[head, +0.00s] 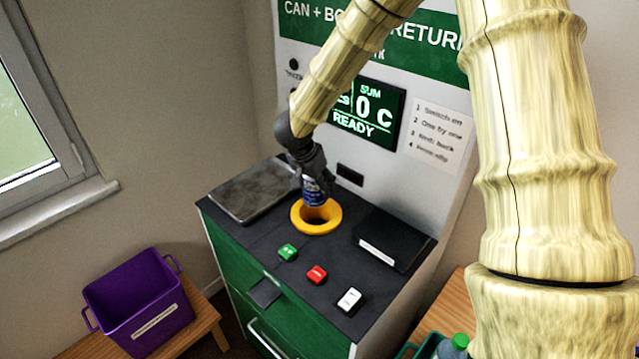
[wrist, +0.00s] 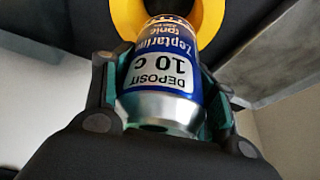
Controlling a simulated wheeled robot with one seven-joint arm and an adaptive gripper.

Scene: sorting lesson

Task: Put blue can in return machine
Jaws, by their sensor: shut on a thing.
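The blue can (head: 313,191) with a silver end is in my gripper (head: 316,183), just above the yellow-ringed opening (head: 330,223) of the return machine (head: 230,240). In the wrist view the blue can (wrist: 163,75) shows a white label reading "DEPOSIT 10 C", with a gripper finger on each side. The yellow ring (wrist: 207,20) lies beyond its far end. My gripper is shut on the can. The can's lower end overlaps the ring's back edge in the head view; I cannot tell whether it is inside the hole. The screen (head: 366,112) reads "0 C" and "READY".
Green (head: 288,252), red (head: 317,274) and white (head: 349,299) buttons sit in front of the ring. A grey plate (head: 254,189) lies left and a black panel (head: 392,238) right. A purple crate (head: 139,299) stands on a wooden bench. A green bottle (head: 455,345) is at lower right.

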